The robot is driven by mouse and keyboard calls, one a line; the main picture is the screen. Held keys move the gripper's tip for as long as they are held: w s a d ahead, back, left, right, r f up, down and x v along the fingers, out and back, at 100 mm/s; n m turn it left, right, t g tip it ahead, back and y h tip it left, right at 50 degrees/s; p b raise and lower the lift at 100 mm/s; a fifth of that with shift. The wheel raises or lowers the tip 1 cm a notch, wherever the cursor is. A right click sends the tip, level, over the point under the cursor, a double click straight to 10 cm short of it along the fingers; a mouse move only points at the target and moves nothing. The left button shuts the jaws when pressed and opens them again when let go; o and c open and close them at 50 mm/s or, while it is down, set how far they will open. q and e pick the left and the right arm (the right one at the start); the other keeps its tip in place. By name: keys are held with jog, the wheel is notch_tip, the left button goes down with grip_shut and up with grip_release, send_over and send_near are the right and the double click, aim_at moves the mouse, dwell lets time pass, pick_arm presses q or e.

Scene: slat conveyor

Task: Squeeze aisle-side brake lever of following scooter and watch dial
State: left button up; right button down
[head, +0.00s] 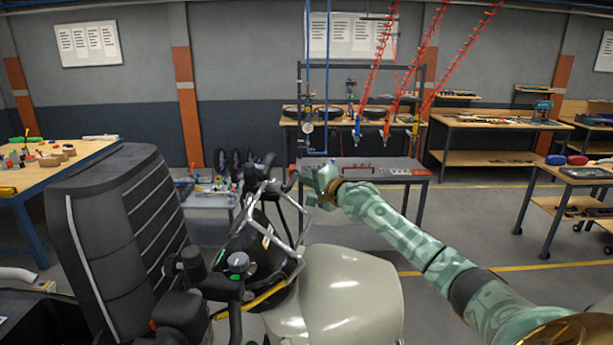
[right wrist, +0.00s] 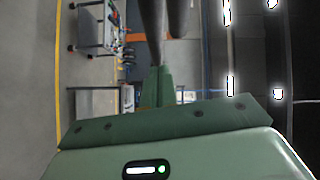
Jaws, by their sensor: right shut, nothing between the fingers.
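The scooter (head: 345,295) with a cream body stands in front of me. Its bare silver handlebar frame (head: 275,225) rises in the middle of the head view. I cannot single out the brake lever there. My right gripper (head: 308,185) is shut and empty, near the upper right end of that frame. I cannot tell whether it touches. In the right wrist view, dark bars (right wrist: 153,25) pass above my narrow green fingers (right wrist: 157,85); what they belong to is unclear. A small round pale thing (head: 308,128), perhaps a dial, hangs at the rear bench. My left gripper is not in view.
A tall dark padded block (head: 120,230) and dark handle parts (head: 230,285) fill the near left. A grey-topped table (head: 405,172) stands behind my right gripper. Red coiled hoses (head: 425,45) hang above. Open floor (head: 440,235) lies right of the scooter.

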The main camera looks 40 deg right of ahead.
aim_at(294, 175)
jog(key=shift+f, duration=0.1)
jog(key=w+b, duration=0.1)
jog(key=w+a+y+b, duration=0.1)
jog(key=b, duration=0.1)
jog(key=w+n+b, duration=0.1)
jog(key=b, duration=0.1)
jog(key=shift+w+a+r+y, duration=0.2)
jog(key=shift+r+y, duration=0.05)
jog(key=shift+y, duration=0.15)
jog(key=shift+w+a+f, duration=0.15)
jog(key=shift+w, duration=0.1)
jog(key=shift+s+f, duration=0.1)
jog(key=shift+s, duration=0.05)
dwell(1.2)
